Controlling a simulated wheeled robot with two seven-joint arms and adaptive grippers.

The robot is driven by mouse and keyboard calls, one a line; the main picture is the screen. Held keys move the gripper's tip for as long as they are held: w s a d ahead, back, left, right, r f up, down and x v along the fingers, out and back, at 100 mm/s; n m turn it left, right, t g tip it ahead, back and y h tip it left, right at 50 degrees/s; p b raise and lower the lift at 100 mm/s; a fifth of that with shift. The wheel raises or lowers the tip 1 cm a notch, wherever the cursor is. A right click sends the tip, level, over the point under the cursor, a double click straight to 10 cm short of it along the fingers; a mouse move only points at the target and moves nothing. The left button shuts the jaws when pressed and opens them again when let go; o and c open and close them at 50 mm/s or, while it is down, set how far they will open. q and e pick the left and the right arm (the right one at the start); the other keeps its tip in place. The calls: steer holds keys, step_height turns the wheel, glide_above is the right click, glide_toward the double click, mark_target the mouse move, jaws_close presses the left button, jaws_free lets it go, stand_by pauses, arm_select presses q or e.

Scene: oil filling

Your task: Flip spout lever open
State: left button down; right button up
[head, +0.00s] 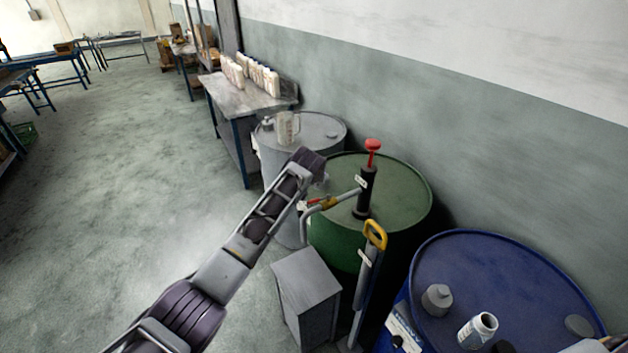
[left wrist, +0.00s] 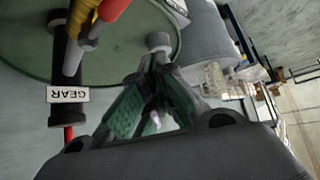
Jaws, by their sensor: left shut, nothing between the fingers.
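A black hand pump (head: 366,190) with a red handle stands on the green drum (head: 405,185). Its grey spout pipe (head: 312,212) curves left over the drum's edge, with a yellow section and a red lever (head: 318,201). In the left wrist view, the red lever (left wrist: 115,9) is at the top, beside the yellow section, near the pump body (left wrist: 65,65) labelled GEAR. My left gripper (head: 320,177) is above the drum's left side, beyond the spout; its fingers are largely hidden in the head view. In the left wrist view, its fingers (left wrist: 156,85) are shut, empty and apart from the lever.
A grey drum (head: 325,125) with a clear jug (head: 287,127) stands behind. A grey box (head: 305,282) and a yellow-handled trolley (head: 375,236) stand in front. Open floor lies left.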

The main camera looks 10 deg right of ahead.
arm_select(q)
steer(key=d+b+v, duration=0.1)
steer(key=d+v, duration=0.1)
steer(key=v, duration=0.6)
steer(key=shift+s+d+r+b, duration=0.25)
steer(key=shift+s+d+b, duration=0.05)
steer(key=shift+d, duration=0.05)
stand_by(0.3)
